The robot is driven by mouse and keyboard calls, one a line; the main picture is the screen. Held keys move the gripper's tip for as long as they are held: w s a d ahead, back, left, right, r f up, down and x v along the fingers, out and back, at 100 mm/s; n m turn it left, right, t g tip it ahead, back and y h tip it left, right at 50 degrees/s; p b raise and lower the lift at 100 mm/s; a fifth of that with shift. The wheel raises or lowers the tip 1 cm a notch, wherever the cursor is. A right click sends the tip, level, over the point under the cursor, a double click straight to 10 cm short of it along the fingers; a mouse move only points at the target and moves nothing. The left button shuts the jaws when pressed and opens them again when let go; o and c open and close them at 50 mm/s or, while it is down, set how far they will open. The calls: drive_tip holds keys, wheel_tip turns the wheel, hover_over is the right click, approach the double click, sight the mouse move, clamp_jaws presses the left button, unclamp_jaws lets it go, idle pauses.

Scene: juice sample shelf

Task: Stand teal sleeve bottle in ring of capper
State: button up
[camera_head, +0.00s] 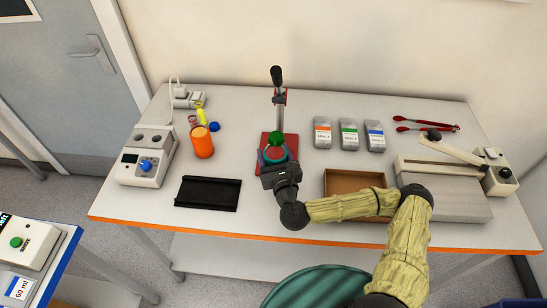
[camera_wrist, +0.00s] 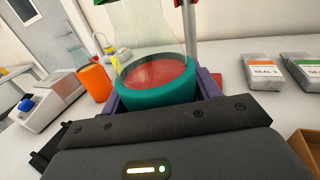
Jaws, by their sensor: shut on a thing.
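The capper (camera_head: 279,98) has a red base, an upright post and a black lever handle. In the head view, the bottle is over the front of the red base. A green round part (camera_head: 275,138) shows at the bottle's top. The ring is hidden, and I cannot tell whether the bottle touches the base.
An orange container (camera_head: 203,142) and a white device with a blue knob (camera_head: 147,158) stand left. A black tray (camera_head: 208,193) lies front left. A brown box (camera_head: 354,181) is right of the capper, with several seal packs (camera_head: 349,135) behind. Red tongs (camera_head: 427,125) lie back right.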

drive_tip(key=shift+w+d+f, duration=0.1)
drive_tip(key=shift+w+f, duration=0.1)
drive_tip(key=shift+w, duration=0.75)
drive_tip(key=w+f+b, duration=0.1)
drive_tip(key=w+b, duration=0.1)
drive_tip(key=w, duration=0.7)
idle(0.5)
drive_tip(key=shift+s+f+b, duration=0.15)
drive_tip(key=shift+f+b, duration=0.8)
drive_tip(key=shift+b, duration=0.2)
idle(0.9)
drive_tip(key=shift+d, duration=0.15)
drive_tip(key=shift+f, duration=0.15)
idle(0.5)
drive_tip(key=o, duration=1.2)
drive_tip(key=shift+o, duration=0.2)
